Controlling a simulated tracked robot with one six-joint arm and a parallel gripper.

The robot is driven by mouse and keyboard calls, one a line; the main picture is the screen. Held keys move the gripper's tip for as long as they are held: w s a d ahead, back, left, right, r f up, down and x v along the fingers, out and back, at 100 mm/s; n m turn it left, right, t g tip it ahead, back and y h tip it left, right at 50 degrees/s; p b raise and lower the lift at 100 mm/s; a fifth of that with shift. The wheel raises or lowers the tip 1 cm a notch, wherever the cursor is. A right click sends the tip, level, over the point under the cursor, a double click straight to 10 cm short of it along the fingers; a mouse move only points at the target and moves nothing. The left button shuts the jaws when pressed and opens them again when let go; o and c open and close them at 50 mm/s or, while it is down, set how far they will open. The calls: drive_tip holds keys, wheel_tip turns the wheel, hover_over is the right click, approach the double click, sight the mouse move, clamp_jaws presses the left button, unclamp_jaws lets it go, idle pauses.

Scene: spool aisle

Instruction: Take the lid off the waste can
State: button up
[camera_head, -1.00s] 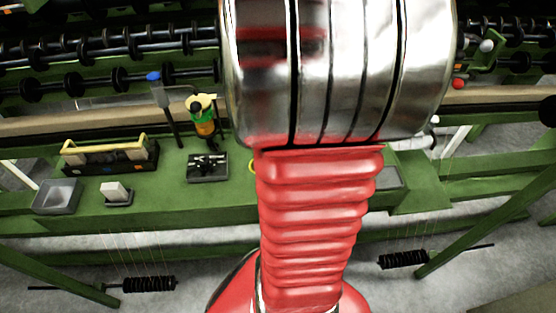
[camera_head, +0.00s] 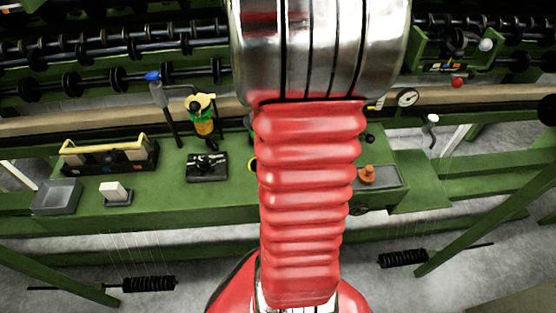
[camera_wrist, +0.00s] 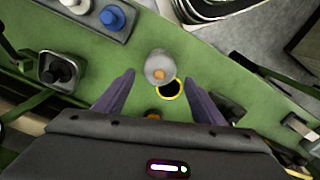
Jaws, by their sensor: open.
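In the wrist view a pale grey round piece with a small orange knob (camera_wrist: 158,66) looks like the lid. It overlaps a dark round opening with a yellow rim (camera_wrist: 170,97), which may be the waste can; I cannot tell whether they touch. My gripper (camera_wrist: 160,78) is open, its two dark fingers spread to either side of the grey piece, with nothing clearly held. In the head view my red arm hides most of this spot; only a bit of yellow rim (camera_head: 252,165) shows at its left edge, and the gripper is hidden.
An orange knobbed piece (camera_head: 367,174) sits at right. Black rollers run behind.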

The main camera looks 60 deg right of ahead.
wheel_tip(320, 180, down, 3)
drive_tip(key=shift+f, duration=0.15)
idle(0.5)
drive_tip(key=c, duration=1.1)
